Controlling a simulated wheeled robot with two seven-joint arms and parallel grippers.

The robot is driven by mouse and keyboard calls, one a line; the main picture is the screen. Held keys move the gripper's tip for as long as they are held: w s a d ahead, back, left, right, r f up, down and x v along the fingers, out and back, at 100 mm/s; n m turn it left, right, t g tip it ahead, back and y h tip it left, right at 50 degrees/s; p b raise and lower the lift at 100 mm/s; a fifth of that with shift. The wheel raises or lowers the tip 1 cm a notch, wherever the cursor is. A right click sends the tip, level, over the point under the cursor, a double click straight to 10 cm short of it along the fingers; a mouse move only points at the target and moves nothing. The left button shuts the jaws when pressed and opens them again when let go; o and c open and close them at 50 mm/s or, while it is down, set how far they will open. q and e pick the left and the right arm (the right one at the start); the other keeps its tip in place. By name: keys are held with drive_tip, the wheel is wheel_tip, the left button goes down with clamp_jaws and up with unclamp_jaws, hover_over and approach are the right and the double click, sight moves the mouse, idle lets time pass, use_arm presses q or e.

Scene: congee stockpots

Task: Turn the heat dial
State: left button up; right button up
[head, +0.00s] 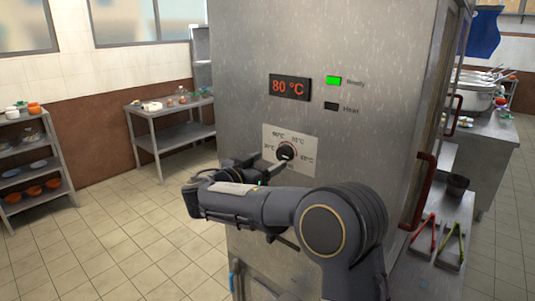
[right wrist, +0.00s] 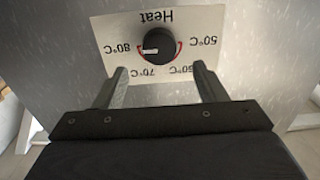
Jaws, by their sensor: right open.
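The heat dial (head: 286,152) is a round black knob on a pale plate (head: 270,136) on the steel cabinet's front. The right wrist view shows the dial (right wrist: 155,46) upside down, its white mark pointing towards the 80°C label. The display (head: 290,87) above reads 80 °C in red. My right gripper (head: 264,167) is in front of the plate, just below the dial. In the right wrist view its two open fingers (right wrist: 160,70) point at the plate on either side of the dial's lower edge, with nothing between them. My left gripper is out of view.
A green lamp marked Ready (head: 333,81) is lit; the lamp below it (head: 331,106) is dark. The cabinet (head: 360,40) has red handles (head: 420,190) on its right side. Tongs (head: 453,244) lie on a low surface at right. Tiled floor is clear at left.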

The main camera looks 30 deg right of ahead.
sight(282, 154)
drive_tip(key=p+x, duration=0.1)
drive_tip(key=x, duration=0.4)
drive_tip(key=shift+w+d+p, duration=0.1)
drive_tip(key=shift+d+p, duration=0.2)
drive_tip(key=c, duration=1)
drive_tip(key=shift+f, duration=0.1)
